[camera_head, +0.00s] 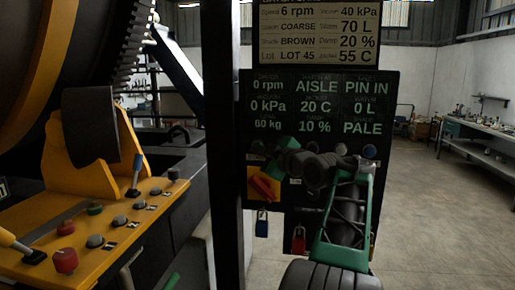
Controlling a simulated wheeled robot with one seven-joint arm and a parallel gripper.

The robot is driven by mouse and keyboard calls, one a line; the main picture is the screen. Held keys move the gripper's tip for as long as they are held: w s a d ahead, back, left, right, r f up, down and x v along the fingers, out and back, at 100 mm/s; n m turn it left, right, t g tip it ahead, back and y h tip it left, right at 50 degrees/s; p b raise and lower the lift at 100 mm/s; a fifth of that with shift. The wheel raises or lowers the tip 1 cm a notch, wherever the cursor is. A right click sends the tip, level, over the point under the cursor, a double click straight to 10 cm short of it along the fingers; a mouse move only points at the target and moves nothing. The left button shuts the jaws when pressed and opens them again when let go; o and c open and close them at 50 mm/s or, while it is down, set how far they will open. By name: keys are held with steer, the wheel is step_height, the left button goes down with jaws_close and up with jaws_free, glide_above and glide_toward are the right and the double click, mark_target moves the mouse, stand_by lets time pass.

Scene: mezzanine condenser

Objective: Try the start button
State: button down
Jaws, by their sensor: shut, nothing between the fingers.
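A yellow control console (140,222) stands at the lower left. A green button (95,208) sits on it near the left edge; I cannot read its label, so I cannot tell if it is the start button. Several dark buttons and two levers share the console. My gripper (270,168) is shut and empty in front of the black display panel (320,108), to the right of the console and well apart from the green button. It is small and dark, and my arm partly hides it and the lower panel.
A yellow plate with a red handle (263,188), a blue padlock (262,224) and a red padlock (298,240) are on the panel. A dark post (222,150) stands between console and panel. A workbench (480,135) is far right; open floor lies before it.

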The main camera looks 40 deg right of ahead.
steer(key=shift+w+d, duration=0.65)
steer(key=shift+d, duration=0.05)
stand_by(1.5)
steer(key=shift+s+a, duration=0.1)
steer(key=shift+s+a+b, duration=0.5)
steer(key=shift+a+b, duration=0.1)
steer(key=shift+b, duration=0.3)
steer(key=shift+f, duration=0.1)
steer(key=s+a+b, duration=0.1)
steer(key=a+b, duration=0.1)
steer(key=s+a+b, duration=0.1)
steer(key=s+b, duration=0.1)
steer(key=shift+a+b, duration=0.3)
steer(key=shift+a, duration=0.1)
